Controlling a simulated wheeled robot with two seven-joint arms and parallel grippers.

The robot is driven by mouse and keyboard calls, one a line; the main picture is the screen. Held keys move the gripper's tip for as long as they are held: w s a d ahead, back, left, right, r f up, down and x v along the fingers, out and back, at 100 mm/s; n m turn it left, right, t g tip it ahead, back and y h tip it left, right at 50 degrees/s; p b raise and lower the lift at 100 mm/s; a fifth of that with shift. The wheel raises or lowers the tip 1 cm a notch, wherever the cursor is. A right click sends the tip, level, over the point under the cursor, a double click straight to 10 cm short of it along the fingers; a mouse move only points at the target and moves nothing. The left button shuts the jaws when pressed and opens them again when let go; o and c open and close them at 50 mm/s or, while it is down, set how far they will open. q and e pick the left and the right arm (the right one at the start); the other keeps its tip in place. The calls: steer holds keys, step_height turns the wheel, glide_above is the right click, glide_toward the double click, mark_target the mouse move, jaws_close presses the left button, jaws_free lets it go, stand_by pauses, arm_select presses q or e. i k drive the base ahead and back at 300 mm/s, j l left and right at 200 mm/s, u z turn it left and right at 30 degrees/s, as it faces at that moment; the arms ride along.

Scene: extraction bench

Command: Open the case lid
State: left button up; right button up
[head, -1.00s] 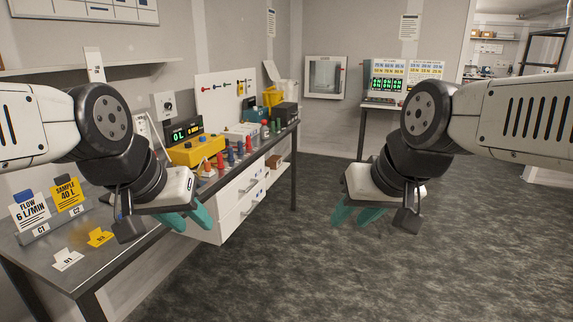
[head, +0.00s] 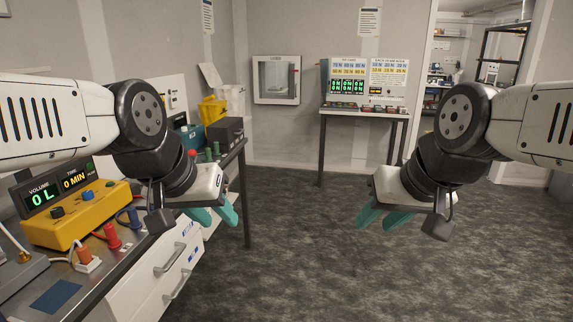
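I cannot tell for sure which object is the case. A white wall-mounted case (head: 276,79) with a glazed front hangs on the far wall and looks shut. A small teal box (head: 191,137) stands at the far end of the left bench, partly hidden by my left arm. My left gripper (head: 219,221) is open and empty, in the air in front of the bench's far end. My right gripper (head: 376,222) is open and empty over the floor. Neither gripper touches anything.
The left bench (head: 112,268) carries a yellow meter unit (head: 78,215), plugs and a dark box (head: 224,133). Its drawers (head: 150,290) are shut. A table (head: 363,113) with a display panel (head: 362,80) stands at the back. The grey floor (head: 300,270) between is clear.

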mark_target(226, 130)
steer(key=i+u, duration=0.3)
steer(key=i+l+u, duration=0.3)
steer(key=i, duration=0.2)
steer(key=i+l+u, duration=0.2)
steer(key=i+u, duration=0.15)
steer(key=i+l+u, duration=0.4)
steer(key=i, duration=0.2)
steer(key=i+l+u, duration=0.45)
steer(key=i+j, duration=0.1)
steer(key=i, duration=0.15)
